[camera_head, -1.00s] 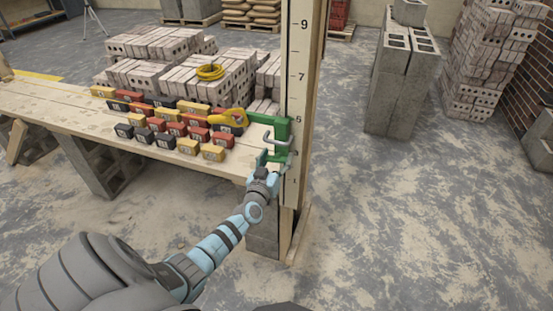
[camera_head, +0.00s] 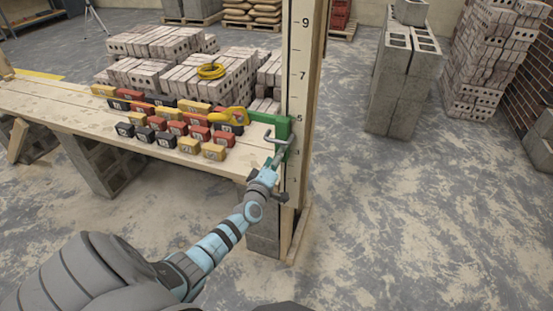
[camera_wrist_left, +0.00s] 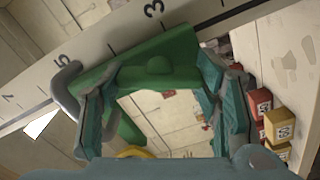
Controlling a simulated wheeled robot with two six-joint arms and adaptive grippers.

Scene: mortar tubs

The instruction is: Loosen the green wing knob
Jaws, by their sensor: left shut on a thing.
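The green clamp bracket (camera_head: 283,131) sits at the right end of the plank, against the upright measuring post, with a bent grey bar (camera_head: 276,137) in front of it. In the left wrist view the green wing knob (camera_wrist_left: 158,66) spans between my fingertips, with a rounded bump in its middle. My left gripper (camera_head: 268,166) reaches the clamp from below. In the left wrist view the teal fingers of this gripper (camera_wrist_left: 157,85) are spread wide and shut on the knob's two sides. The fingers hide the knob in the head view. My right gripper is out of view.
The measuring post (camera_head: 299,80) rises right beside the clamp. A yellow handle (camera_head: 228,115) and several numbered red, yellow and black blocks (camera_head: 170,127) lie on the plank (camera_head: 60,105). Bricks with a yellow coil (camera_head: 211,71) stand behind.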

